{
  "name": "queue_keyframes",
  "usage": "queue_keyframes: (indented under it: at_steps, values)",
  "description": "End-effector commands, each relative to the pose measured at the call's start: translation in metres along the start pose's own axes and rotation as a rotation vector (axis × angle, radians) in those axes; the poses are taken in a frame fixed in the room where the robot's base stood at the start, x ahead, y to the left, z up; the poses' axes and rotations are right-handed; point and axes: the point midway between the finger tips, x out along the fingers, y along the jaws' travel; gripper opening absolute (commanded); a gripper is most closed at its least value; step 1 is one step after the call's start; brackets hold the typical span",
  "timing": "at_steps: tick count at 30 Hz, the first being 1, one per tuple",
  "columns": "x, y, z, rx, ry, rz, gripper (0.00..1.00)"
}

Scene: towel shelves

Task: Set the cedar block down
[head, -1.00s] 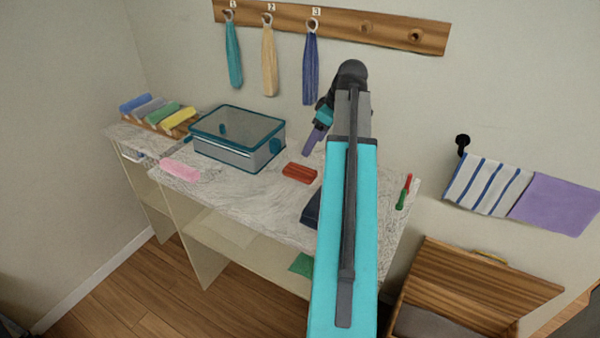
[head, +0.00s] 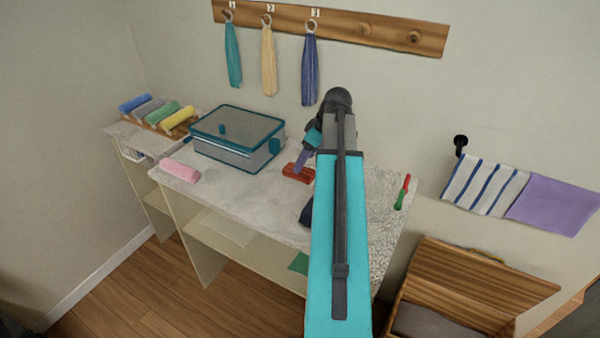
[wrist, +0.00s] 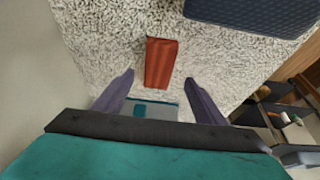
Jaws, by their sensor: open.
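The cedar block (head: 299,173) is a small reddish-brown bar lying on the speckled countertop (head: 240,205), to the right of the clear lidded box. It also shows in the wrist view (wrist: 160,63), lying flat beyond the fingertips. My gripper (head: 301,162) is at the block in the head view, its finger overlapping the block's far side. In the wrist view my gripper (wrist: 158,82) is open, with one finger on each side of the block's near end and gaps between. I cannot tell its exact height above the counter.
A clear box with teal edges (head: 235,150) stands left of the block. A pink rolled towel (head: 180,171) lies at the front left. A dark blue object (wrist: 255,14) lies beside the block. Red and green items (head: 402,192) lie at the right edge.

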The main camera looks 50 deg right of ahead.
Motion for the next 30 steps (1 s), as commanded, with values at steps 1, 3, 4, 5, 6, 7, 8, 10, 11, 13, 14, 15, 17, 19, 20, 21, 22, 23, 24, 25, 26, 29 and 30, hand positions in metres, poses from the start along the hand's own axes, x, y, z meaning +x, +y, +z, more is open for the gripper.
queue_keyframes:
  at_steps: [1, 3, 4, 5, 6, 7, 8, 10, 11, 13, 14, 15, 17, 19, 20, 21, 22, 23, 24, 25, 26, 29, 30]
  values:
    - [0.002, 0.000, 0.000, 0.000, 0.000, 0.000, 0.65]
    - [0.004, 0.000, 0.000, 0.000, 0.000, 0.001, 0.65]
    - [0.004, 0.000, 0.000, 0.000, 0.000, 0.001, 0.65]
    - [0.005, 0.000, 0.000, 0.000, 0.000, 0.002, 0.65]
    - [0.005, 0.000, 0.000, 0.000, 0.000, 0.002, 0.65]
    - [0.005, 0.001, 0.000, 0.000, 0.000, 0.002, 0.65]
    - [0.005, 0.001, 0.000, 0.000, 0.000, 0.002, 0.65]
    - [0.004, 0.001, 0.000, 0.000, 0.000, 0.002, 0.65]
    - [0.004, 0.001, 0.000, 0.000, 0.000, 0.002, 0.65]
    - [0.004, 0.001, 0.000, 0.001, 0.000, 0.001, 0.65]
    - [0.005, 0.001, 0.001, 0.001, 0.000, 0.001, 0.65]
    - [0.005, 0.001, 0.001, 0.001, 0.000, 0.001, 0.65]
    - [0.006, 0.001, 0.001, 0.001, 0.000, 0.001, 0.65]
    - [0.009, 0.001, 0.001, 0.001, 0.000, 0.000, 0.65]
    - [0.011, 0.001, 0.001, 0.001, 0.000, 0.000, 0.65]
    - [0.014, 0.001, 0.001, 0.002, -0.001, -0.001, 0.65]
    - [0.016, 0.001, 0.001, 0.002, -0.001, -0.001, 0.65]
    - [0.018, 0.002, 0.001, 0.002, -0.001, 0.000, 0.65]
    - [0.021, 0.002, 0.001, 0.002, 0.000, 0.000, 0.65]
    - [0.024, 0.002, 0.002, 0.002, 0.000, 0.000, 0.65]
    - [0.026, 0.002, 0.002, 0.002, -0.001, -0.001, 0.65]
    - [0.035, 0.003, 0.003, 0.002, 0.000, 0.000, 0.65]
    - [0.039, 0.003, 0.003, 0.002, 0.000, 0.000, 0.65]
